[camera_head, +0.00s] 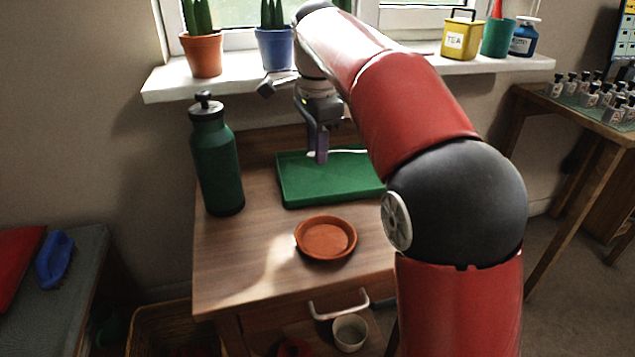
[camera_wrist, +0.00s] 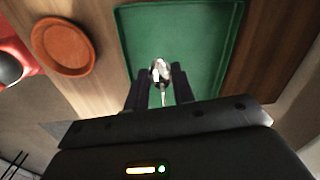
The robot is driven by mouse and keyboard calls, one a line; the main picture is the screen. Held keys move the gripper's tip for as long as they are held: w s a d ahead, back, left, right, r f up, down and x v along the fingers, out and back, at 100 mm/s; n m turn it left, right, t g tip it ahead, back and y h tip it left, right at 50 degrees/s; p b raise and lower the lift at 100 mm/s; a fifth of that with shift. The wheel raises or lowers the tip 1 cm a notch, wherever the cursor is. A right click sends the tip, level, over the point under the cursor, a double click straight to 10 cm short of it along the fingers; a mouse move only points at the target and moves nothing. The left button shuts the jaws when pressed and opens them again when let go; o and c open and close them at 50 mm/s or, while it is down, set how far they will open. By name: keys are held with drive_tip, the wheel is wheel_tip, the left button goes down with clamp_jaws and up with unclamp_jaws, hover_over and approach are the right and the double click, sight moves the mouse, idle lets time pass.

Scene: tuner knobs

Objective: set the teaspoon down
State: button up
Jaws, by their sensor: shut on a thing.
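My gripper (camera_head: 318,157) is over the left part of the green tray (camera_head: 300,197) on the wooden cabinet. The teaspoon (camera_head: 348,151) shows as a pale thin line at the fingertips in the head view. In the wrist view my gripper (camera_wrist: 160,82) is shut on the teaspoon (camera_wrist: 161,70), whose shiny metal shows between the fingers. The tray (camera_wrist: 135,30) lies beyond the fingers, and its visible floor is bare. I cannot tell whether the spoon touches the tray.
A terracotta saucer (camera_head: 326,238) sits in front of the tray. A dark green bottle (camera_head: 216,158) stands to the left. The windowsill (camera_head: 240,82) behind holds potted cacti and tins. The cabinet top (camera_head: 240,265) is clear at the front left.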

sight(317, 186)
wheel_tip(317, 186, down, 6)
drive_tip(key=shift+f+b, duration=0.15)
drive_tip(key=shift+b, duration=0.55)
drive_tip(key=o, duration=1)
drive_tip(key=shift+c, duration=0.2)
